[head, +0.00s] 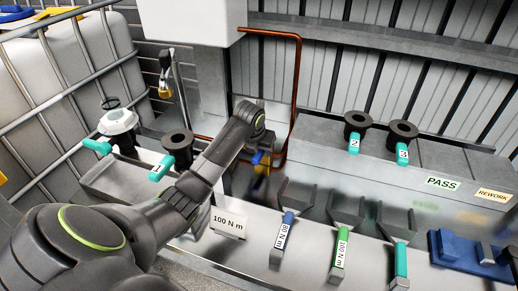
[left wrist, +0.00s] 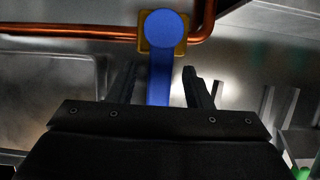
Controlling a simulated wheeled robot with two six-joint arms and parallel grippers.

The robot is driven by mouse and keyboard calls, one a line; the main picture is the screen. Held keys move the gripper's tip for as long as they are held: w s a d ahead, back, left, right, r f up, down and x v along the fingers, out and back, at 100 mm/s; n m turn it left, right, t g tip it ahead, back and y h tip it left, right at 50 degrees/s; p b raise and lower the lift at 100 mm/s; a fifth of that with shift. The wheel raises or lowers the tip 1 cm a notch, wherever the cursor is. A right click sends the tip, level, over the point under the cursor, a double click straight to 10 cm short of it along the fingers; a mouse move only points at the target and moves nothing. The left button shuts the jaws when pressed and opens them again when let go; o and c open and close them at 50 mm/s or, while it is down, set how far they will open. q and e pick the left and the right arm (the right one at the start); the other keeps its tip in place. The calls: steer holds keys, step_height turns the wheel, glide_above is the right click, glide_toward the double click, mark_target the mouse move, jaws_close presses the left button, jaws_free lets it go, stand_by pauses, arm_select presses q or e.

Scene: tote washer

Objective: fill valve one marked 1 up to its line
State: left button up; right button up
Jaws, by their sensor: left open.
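Valve one, a dark round-topped fitting (head: 177,142) with a teal handle marked 1 (head: 162,168), stands at the left on a grey block. No fill line or liquid level can be made out in it. A tap with a blue handle (head: 257,158) and brass body (left wrist: 145,45) sits on the copper pipe; its blue handle also shows in the left wrist view (left wrist: 163,28). My left gripper (head: 262,146) is at this tap. In the left wrist view its two fingers (left wrist: 160,78) stand apart on either side of the blue handle. My right gripper is not in view.
A white-topped fitting (head: 118,122) with a teal handle stands left of valve one. Valves 2 (head: 355,125) and 3 (head: 402,132) stand on a grey ledge near a PASS label (head: 443,182). Several torque tools, one a blue-handled 80 N m (head: 283,232), lie in front.

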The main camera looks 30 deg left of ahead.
arm_select(q)
steer(key=shift+c, duration=0.6)
jaws_close()
steer(key=shift+w+d+r+n+y+p, duration=0.1)
steer(key=shift+d+r+n+y+p, duration=0.2)
steer(key=shift+n+p, duration=0.65)
steer(key=shift+w+d+f+n+p, duration=0.1)
steer(key=shift+d+f+n+p, duration=0.15)
steer(key=shift+p, duration=0.4)
steer(key=shift+o, duration=0.6)
jaws_free()
